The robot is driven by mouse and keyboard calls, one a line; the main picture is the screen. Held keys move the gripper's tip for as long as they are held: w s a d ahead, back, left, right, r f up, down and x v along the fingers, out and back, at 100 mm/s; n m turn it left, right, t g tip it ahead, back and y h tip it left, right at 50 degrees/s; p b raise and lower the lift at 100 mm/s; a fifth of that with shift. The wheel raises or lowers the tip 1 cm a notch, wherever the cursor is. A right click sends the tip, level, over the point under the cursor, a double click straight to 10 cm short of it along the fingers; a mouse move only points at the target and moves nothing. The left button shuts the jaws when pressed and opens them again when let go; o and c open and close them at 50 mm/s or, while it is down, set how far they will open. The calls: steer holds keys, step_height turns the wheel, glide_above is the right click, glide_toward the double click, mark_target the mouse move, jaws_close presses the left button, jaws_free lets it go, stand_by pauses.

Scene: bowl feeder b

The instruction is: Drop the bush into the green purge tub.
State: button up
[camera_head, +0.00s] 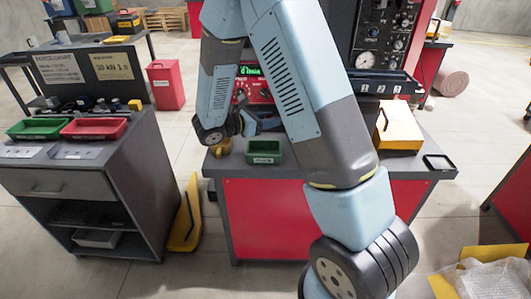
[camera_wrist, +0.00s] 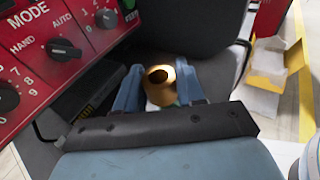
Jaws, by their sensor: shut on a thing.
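The bush (camera_wrist: 160,76) is a short brass-coloured piece with a dark round hole. In the wrist view it sits between the two blue fingers of my gripper (camera_wrist: 160,88), which is shut on it. The green purge tub (camera_head: 264,158) is a small open box with a pale label on its front wall. It stands near the front edge of the red bench in the head view.
A red control panel (camera_wrist: 70,40) with knobs is close on the left in the wrist view. A gold-coloured thing (camera_head: 220,147) shows left of the tub. A yellow box (camera_head: 398,130) stands on the bench's right. Green (camera_head: 38,128) and red (camera_head: 95,128) trays lie on the left cabinet.

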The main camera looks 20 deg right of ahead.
steer(key=shift+d+f, duration=0.15)
steer(key=shift+f, duration=2.2)
steer(key=o, duration=1.2)
steer(key=shift+c, duration=0.2)
steer(key=v, duration=1.3)
steer(key=shift+a, duration=0.35)
steer(key=shift+s+r, duration=0.1)
